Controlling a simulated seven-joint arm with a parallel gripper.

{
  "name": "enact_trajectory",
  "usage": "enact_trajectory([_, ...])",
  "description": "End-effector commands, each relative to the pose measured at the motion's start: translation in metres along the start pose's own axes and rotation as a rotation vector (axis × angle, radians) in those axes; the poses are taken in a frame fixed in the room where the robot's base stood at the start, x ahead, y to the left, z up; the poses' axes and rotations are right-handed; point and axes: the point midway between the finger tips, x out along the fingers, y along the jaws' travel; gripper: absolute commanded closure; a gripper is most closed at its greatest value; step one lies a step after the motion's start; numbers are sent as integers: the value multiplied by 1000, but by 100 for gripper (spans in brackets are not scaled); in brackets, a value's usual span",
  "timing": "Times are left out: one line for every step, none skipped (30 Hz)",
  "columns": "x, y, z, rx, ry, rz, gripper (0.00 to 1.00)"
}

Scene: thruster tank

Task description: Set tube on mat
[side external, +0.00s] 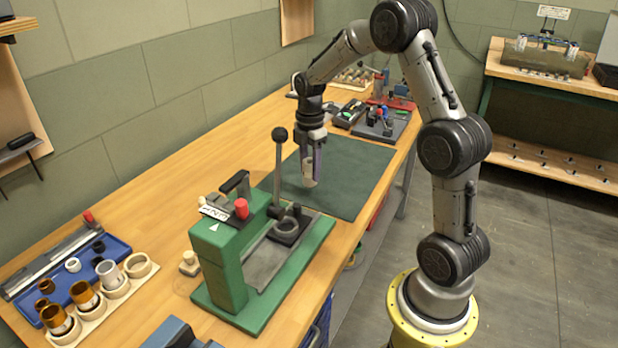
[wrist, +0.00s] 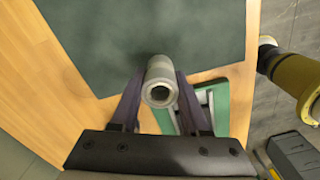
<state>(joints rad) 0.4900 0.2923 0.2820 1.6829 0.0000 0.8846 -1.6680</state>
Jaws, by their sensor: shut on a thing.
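My gripper (side external: 312,170) points down over the dark green mat (side external: 352,178) in the side external view. In the wrist view, my gripper (wrist: 162,82) has one finger on each side of a grey metal tube (wrist: 160,72) and is shut on it. The tube's open round end faces the wrist camera. The mat (wrist: 140,28) fills the top middle of that view, behind the tube.
A green press fixture (side external: 225,262) with a tall black-knobbed lever (side external: 279,150) stands just in front of the mat. A blue tray (side external: 105,245) and a wooden holder with several rings and tubes sit at the left front. Tools lie beyond the mat. Most of the mat is bare.

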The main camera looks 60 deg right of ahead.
Motion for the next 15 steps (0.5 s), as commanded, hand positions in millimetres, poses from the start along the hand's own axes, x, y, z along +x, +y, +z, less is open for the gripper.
enact_trajectory([3,2,0,0,0,0,100])
enact_trajectory([5,4,0,0,0,0,100])
enact_trajectory([9,6,0,0,0,-1,100])
enact_trajectory([13,5,0,0,0,-3,100])
enact_trajectory([18,4,0,0,0,-3,100])
enact_trajectory([24,4,0,0,0,-3,100])
enact_trajectory([28,4,0,0,0,-3,100])
enact_trajectory([31,4,0,0,0,-2,100])
enact_trajectory([35,4,0,0,0,-2,100])
enact_trajectory([36,5,0,0,0,-1,100])
enact_trajectory([36,5,0,0,0,1,100])
enact_trajectory([36,5,0,0,0,1,100])
enact_trajectory([36,5,0,0,0,2,100])
enact_trajectory([36,5,0,0,0,2,100])
enact_trajectory([36,5,0,0,0,1,100])
